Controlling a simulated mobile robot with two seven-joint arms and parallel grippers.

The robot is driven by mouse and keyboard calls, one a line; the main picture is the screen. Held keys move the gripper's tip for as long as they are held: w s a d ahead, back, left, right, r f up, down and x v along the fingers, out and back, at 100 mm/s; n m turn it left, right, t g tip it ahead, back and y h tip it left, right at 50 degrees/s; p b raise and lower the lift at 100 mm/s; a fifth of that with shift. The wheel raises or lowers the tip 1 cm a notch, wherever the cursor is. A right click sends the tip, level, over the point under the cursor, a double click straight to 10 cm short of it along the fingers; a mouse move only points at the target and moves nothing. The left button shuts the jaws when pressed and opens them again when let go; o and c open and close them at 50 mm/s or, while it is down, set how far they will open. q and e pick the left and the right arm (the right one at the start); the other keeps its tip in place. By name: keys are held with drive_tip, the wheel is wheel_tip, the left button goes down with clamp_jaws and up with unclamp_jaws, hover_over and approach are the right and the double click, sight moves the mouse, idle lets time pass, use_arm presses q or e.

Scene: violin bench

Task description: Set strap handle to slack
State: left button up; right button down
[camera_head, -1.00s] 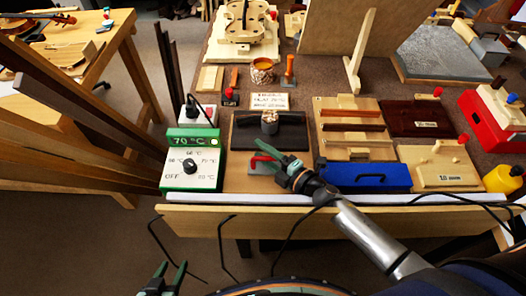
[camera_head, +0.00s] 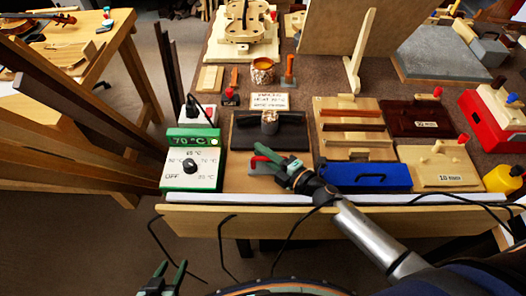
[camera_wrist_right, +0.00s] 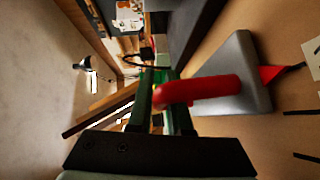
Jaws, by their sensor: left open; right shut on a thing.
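The red handle (camera_head: 258,161) sits on a small grey block near the front edge of the bench, in front of the dark plate. In the right wrist view the red handle (camera_wrist_right: 212,89) extends across the grey block (camera_wrist_right: 245,75), and a red pointed piece shows beside it. My right gripper (camera_head: 272,162) is shut on the red handle; its green fingers (camera_wrist_right: 163,95) are at the handle's end. My left gripper (camera_head: 164,276) is open and empty, low at the bottom left, away from the bench.
A green and white temperature dial box (camera_head: 192,165) stands left of the handle. A dark plate (camera_head: 290,138) with a metal pot lies behind it. A blue box (camera_head: 368,177) is close to the right, beside my right gripper. Dark wooden strips lean at the far left.

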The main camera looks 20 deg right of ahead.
sight(263, 143)
idle(0.8)
drive_tip(key=shift+w+d, duration=0.25)
drive_tip(key=shift+w, duration=0.5)
drive_tip(key=shift+w+d, duration=0.2)
drive_tip(key=shift+w, duration=0.55)
drive_tip(key=shift+d+r, duration=0.1)
drive_tip(key=shift+w, duration=0.1)
drive_tip(key=c, duration=0.9)
unclamp_jaws()
drive_tip(key=shift+w, duration=0.1)
drive_tip(key=shift+o, duration=0.3)
drive_tip(key=v, duration=1.2)
drive_tip(key=shift+s+d+b, duration=0.1)
drive_tip(key=shift+s+b, duration=0.15)
drive_tip(key=shift+b, duration=0.05)
